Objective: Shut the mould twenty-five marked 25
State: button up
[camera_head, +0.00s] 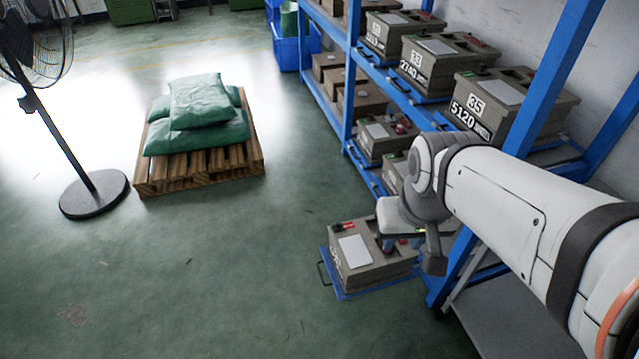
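A grey-brown mould (360,262) with a blank pale plate and red fittings on top sits on a blue pull-out tray (345,295) that juts out from the lower shelf. No number 25 can be read on it or on any other mould. My gripper (410,250) is over the right side of this mould, close to its top. My arm hides part of the mould's right side. The fingers are too small and overlapped to tell whether they are open or touching it.
The blue rack (345,95) holds several similar moulds, including one marked 35 (500,105) and one marked 33 (440,65). A pallet (200,170) with green sacks and a fan (95,195) stand at left. Green floor before the tray is clear.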

aim_at(355, 262)
jog(key=u, duration=0.05)
jog(key=i, duration=1)
jog(key=z, duration=0.05)
